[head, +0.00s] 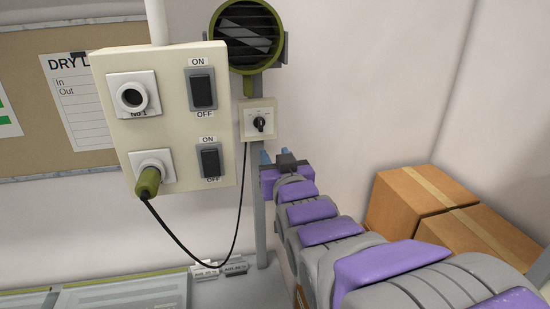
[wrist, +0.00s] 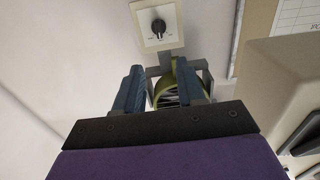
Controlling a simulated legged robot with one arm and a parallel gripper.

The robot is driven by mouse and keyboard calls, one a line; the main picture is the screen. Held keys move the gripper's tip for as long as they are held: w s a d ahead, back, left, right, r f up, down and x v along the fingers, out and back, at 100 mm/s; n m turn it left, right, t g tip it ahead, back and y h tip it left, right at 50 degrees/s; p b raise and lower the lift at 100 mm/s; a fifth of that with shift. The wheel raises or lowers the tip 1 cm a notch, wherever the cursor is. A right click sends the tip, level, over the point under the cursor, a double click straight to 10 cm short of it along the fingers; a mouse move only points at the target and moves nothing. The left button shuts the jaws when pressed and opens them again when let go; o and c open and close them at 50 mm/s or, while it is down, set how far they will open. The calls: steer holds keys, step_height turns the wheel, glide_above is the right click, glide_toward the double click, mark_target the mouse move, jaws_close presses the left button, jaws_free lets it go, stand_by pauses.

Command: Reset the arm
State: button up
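My arm, purple and grey, reaches from the lower right toward the wall in the head view. My gripper (head: 276,157) is at its end, just below and right of a rotary dial (head: 260,123) on a cream plate. In the wrist view my gripper (wrist: 161,92) shows two blue fingers spread apart with nothing between them. The dial (wrist: 158,26) is beyond the fingertips there, with a gap. The green-rimmed fan (wrist: 180,86) shows behind and between the fingers.
A cream switch panel (head: 172,85) with sockets and ON/OFF switches is left of my gripper. A green plug (head: 148,183) sits in its lower socket, and its black cable (head: 190,250) hangs toward the dial. Cardboard boxes (head: 410,205) stand at right. A notice board (head: 40,150) is at left.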

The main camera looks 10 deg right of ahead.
steer(key=s+d+f+g+b, duration=0.1)
steer(key=s+f+g+b, duration=0.4)
steer(key=f, duration=0.8)
steer(key=s+f+g+b, duration=0.3)
steer(key=s+f+g, duration=0.3)
steer(key=f, duration=0.6)
steer(key=s+f+g+b, duration=0.3)
steer(key=s+f, duration=0.3)
steer(key=s, duration=0.6)
steer(key=s+f+g+b, duration=0.4)
steer(key=s+f+g, duration=0.1)
steer(key=s, duration=0.6)
steer(key=shift+s+a+f, duration=0.2)
steer(key=shift+s+f, duration=0.15)
steer(key=shift+f, duration=0.55)
